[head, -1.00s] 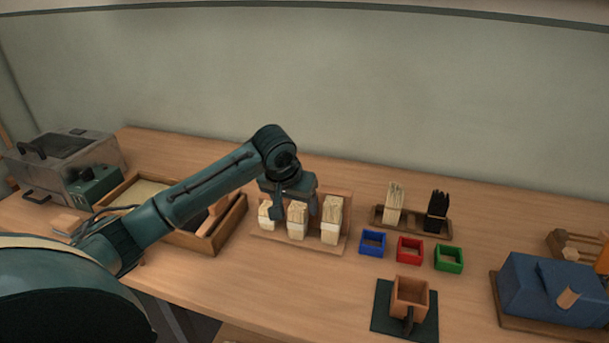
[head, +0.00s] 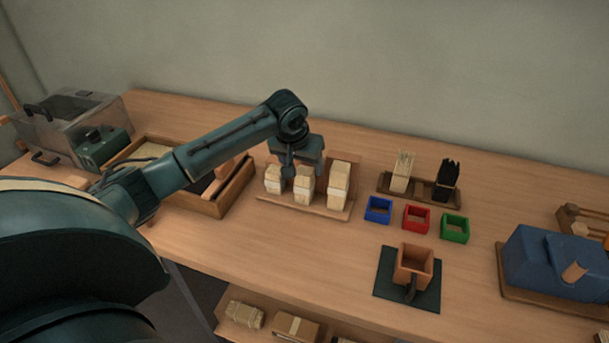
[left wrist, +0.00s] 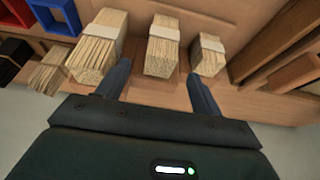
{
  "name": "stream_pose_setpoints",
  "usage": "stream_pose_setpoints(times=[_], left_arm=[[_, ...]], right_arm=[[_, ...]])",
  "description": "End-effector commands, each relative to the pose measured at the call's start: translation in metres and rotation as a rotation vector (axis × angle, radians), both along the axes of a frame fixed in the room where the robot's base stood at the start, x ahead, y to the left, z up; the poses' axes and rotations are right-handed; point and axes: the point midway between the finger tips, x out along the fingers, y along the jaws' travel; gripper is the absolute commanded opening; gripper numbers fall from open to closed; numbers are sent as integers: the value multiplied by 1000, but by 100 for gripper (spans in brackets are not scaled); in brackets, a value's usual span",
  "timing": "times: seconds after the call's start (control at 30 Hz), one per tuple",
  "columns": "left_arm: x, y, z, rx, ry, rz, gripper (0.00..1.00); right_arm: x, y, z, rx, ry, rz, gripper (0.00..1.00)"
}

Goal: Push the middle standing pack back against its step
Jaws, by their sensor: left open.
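Three pale bristle packs with white bands stand in a row on a wooden stepped holder (head: 338,213). The middle pack (head: 304,187) is between the left pack (head: 272,180) and the taller-looking right pack (head: 339,183). My left gripper (head: 301,172) is open above the row, partly hiding the left and middle packs. In the left wrist view the middle pack (left wrist: 162,50) lies ahead between the spread fingertips (left wrist: 159,72), with the other packs outside them. Whether the fingers touch it, and its gap to the step, I cannot tell. My right gripper is not in view.
A wooden tray (head: 208,208) stands close left of the holder. Blue (head: 378,210), red (head: 416,218) and green (head: 454,228) boxes are to the right. A rack (head: 421,190) holds pale and black bristles.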

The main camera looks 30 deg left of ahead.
Motion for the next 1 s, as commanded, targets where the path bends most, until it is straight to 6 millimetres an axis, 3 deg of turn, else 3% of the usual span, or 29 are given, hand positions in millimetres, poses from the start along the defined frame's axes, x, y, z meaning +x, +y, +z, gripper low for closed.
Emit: stream_pose_setpoints(times=[0.2,0.4,0.83,1.0], left_arm=[[15,3,-40,-1,2,1,66],[25,5,-61,0,0,0,66],[27,6,-68,1,-1,-1,66],[27,6,-68,1,-1,-1,53]], right_arm=[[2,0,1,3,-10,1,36],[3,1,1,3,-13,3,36],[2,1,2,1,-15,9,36],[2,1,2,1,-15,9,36]])
